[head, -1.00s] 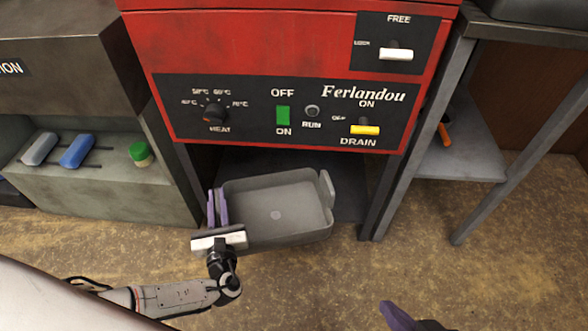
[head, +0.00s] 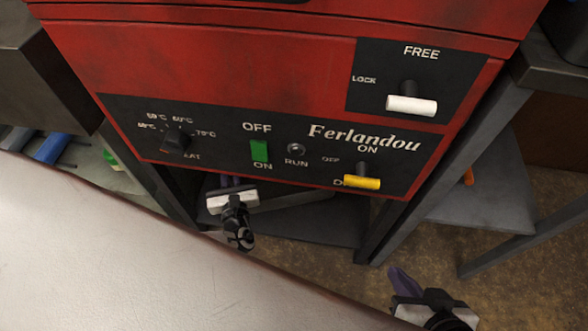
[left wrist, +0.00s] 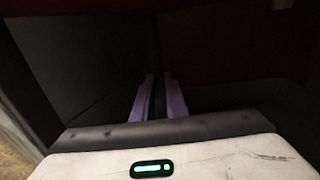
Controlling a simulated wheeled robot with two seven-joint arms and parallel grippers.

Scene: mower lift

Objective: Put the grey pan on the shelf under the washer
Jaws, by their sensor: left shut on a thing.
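The red washer (head: 230,60) fills the middle of the head view. A dark shelf (head: 325,229) lies beneath it. Part of the grey pan (head: 300,200) shows in shadow under the washer's lower edge; the rest is hidden by the washer and my left gripper. My left gripper (head: 230,181) is at the washer's lower edge, its purple fingers reaching underneath, shut on the pan. In the left wrist view, the fingers (left wrist: 160,96) point into the dark space with a narrow gap; the pan is too dark to make out there. My right gripper (head: 402,280) is low at the right, apart from everything, its jaw gap unclear.
A dark metal leg (head: 390,215) stands right of the shelf space, another (head: 160,185) at its left. A side table with a lower shelf (head: 480,205) is at the right. Washer knobs, including a yellow drain handle (head: 362,182), stick out above. Open floor (head: 530,270) shows at lower right.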

